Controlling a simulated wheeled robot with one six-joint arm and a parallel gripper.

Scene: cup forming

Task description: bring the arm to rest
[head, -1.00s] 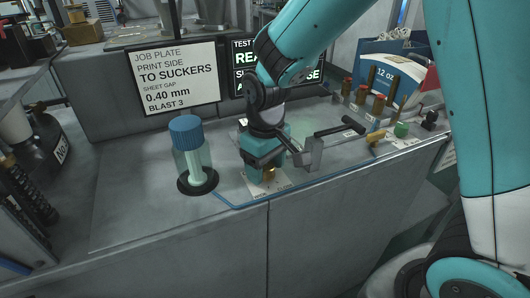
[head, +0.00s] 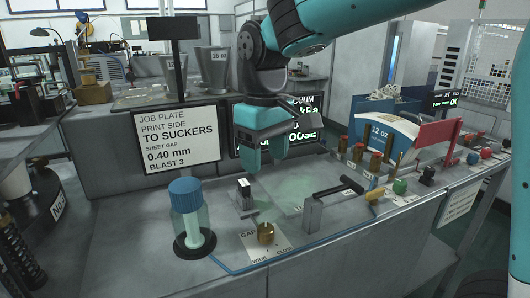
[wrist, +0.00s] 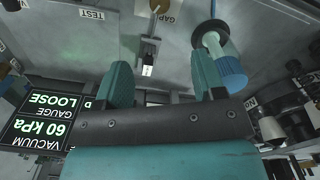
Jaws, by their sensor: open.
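My gripper (head: 262,155) hangs above the grey bench, in front of the dark vacuum screen in the head view. In the wrist view my gripper (wrist: 160,85) shows two teal fingers spread apart with nothing between them. Below it on the bench, apart from the fingers, stand a small block with a white top (head: 244,186) and a brass knob (head: 265,233) on a white gap label. My arm (head: 340,22) reaches in from the upper right.
A blue-capped clear jar (head: 188,215) stands to the left. A black-handled metal piece (head: 312,212) stands right of the knob. Brass-and-red posts (head: 374,163), coloured knobs (head: 400,187) and a 12 oz printed sheet (head: 390,135) fill the right side. A job plate sign (head: 178,140) stands behind.

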